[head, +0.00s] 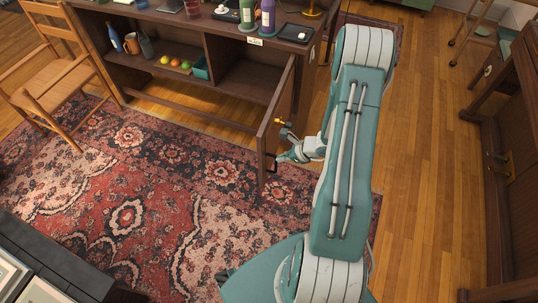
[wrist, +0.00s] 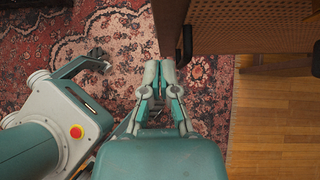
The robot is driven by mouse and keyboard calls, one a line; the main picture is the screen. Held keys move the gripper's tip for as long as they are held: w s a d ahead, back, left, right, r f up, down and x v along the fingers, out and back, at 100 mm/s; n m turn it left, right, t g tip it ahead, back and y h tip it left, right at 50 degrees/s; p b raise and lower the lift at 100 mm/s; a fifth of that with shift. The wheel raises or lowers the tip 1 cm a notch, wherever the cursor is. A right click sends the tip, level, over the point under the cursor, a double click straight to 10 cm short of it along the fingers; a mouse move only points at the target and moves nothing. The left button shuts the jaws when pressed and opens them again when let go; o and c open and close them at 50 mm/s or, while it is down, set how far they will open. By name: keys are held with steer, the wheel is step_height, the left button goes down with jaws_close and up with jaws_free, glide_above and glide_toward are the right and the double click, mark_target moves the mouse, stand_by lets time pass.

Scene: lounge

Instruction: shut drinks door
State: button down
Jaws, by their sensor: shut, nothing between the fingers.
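The drinks door (head: 275,125) is a dark wooden door standing wide open from the right part of a low cabinet (head: 228,45). In the wrist view the door (wrist: 245,25) shows a woven panel and a black handle (wrist: 187,43). My gripper (head: 283,157) is beside the door near its free edge, on the right side. In the wrist view my gripper (wrist: 166,64) is shut and empty, its tips close to the door's edge, left of the handle. I cannot tell whether it touches the door.
Bottles (head: 267,16) and a dark tray (head: 295,32) stand on the cabinet top. Fruit (head: 176,62) and a teal box (head: 201,68) are on the left shelf. A wooden chair (head: 55,85) stands at left. The patterned rug (head: 130,190) is clear.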

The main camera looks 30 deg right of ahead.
mark_target(263, 156)
steer(key=w+a, duration=0.2)
steer(key=shift+w+a+f, duration=0.3)
steer(key=shift+w, duration=0.05)
steer(key=shift+w+a, duration=0.15)
steer(key=shift+w, duration=0.2)
